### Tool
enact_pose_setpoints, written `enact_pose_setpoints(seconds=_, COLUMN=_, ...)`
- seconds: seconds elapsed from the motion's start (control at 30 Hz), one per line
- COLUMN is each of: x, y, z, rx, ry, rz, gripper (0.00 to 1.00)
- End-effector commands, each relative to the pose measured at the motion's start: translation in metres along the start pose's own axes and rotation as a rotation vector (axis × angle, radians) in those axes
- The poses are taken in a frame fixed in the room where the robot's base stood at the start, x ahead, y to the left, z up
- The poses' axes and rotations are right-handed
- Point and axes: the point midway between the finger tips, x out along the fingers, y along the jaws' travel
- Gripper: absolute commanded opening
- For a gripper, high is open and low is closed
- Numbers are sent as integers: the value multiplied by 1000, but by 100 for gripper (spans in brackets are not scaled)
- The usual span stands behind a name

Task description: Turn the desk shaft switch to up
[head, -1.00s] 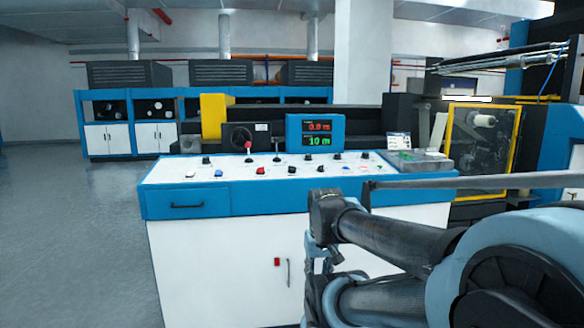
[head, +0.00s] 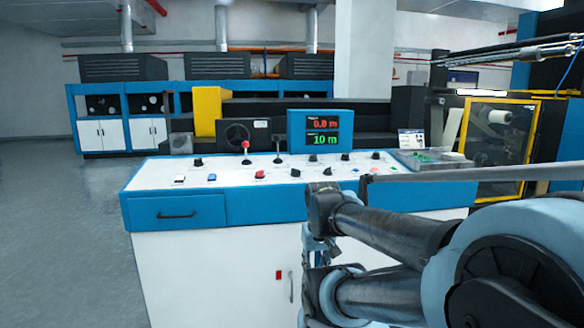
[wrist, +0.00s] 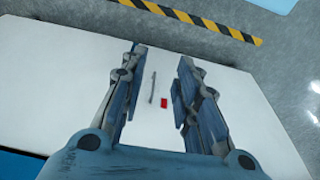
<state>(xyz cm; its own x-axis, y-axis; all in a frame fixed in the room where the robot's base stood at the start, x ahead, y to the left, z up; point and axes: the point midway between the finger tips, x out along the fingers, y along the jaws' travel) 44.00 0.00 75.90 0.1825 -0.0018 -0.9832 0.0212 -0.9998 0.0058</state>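The white-topped control desk (head: 262,181) stands in front of me in the head view, with small knobs, buttons and two levers on its top. Several black knobs show, one at the back left (head: 197,162) and one at the back right (head: 375,155). The labels are too small to read, so I cannot tell which one is the shaft switch or how it is turned. My gripper (wrist: 162,54) is open and empty in the wrist view, its two fingers apart. It faces the desk's white cabinet front (wrist: 225,95). I cannot make out the fingers in the head view.
A lever with a red ball (head: 245,146) and a black lever (head: 277,143) rise from the desk. A blue display box (head: 320,131) reads 0.0 m and 10 m. A drawer (head: 177,212) is at the desk's left front. Open floor (head: 60,230) lies left.

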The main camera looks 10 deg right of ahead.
Motion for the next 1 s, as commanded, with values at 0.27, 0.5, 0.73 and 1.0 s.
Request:
enact_pose_setpoints(seconds=0.27, x=0, y=0, z=0, rx=0, ry=0, rz=0, gripper=29)
enact_pose_setpoints(seconds=0.5, x=-25, y=0, z=-8, rx=-31, ry=7, rz=3, gripper=29)
enact_pose_setpoints(seconds=0.73, x=-95, y=0, z=-75, rx=-159, ry=-13, rz=13, gripper=29)
enact_pose_setpoints(seconds=1.0, x=-177, y=0, z=-169, rx=-333, ry=-42, rz=26, gripper=29)
